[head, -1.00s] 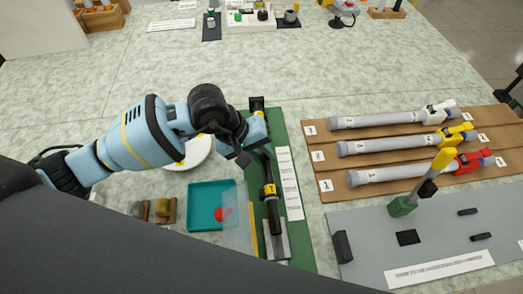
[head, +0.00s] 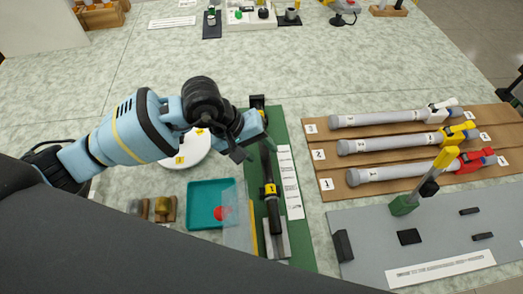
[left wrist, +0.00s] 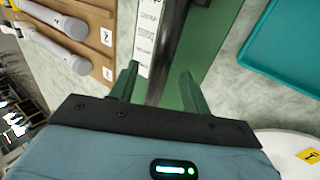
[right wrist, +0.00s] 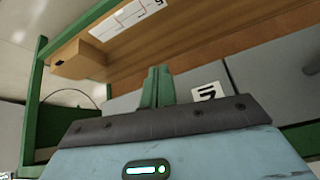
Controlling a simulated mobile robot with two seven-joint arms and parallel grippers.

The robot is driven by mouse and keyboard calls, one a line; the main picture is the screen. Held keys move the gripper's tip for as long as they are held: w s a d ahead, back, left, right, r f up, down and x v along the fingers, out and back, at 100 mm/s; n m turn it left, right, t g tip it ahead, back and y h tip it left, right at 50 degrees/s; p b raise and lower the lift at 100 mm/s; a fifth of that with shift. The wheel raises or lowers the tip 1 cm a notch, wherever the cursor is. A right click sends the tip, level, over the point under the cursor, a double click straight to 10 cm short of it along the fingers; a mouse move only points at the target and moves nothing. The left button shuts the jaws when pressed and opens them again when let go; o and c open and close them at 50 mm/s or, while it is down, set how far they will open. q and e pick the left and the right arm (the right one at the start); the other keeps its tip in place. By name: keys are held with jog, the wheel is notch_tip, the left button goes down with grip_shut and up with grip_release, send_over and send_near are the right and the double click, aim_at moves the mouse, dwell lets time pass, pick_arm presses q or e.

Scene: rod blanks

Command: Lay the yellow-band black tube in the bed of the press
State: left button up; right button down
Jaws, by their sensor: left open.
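The black tube (head: 272,205) with a yellow band (head: 270,189) lies lengthwise along the green press base (head: 298,232), in line with its bed. A black end block (head: 257,102) stands at the far end and a grey block (head: 275,245) at the near end. My left gripper (head: 250,152) is open above the tube's far part, which the gripper partly hides. In the left wrist view its fingers (left wrist: 157,78) stand apart over a dark lengthwise strip; I cannot tell if they touch it. My right gripper (right wrist: 158,85) is shut and empty, outside the head view.
A teal tray (head: 203,218) with a red item and a clear panel sits left of the press. A white plate (head: 185,155) lies beyond it. A brown rack (head: 335,187) with grey tubes and a grey mat (head: 360,250) with a yellow-topped post are to the right.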

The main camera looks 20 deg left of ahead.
pick_arm(q)
jog(key=v, duration=0.6)
dwell(0.4)
dwell(0.3)
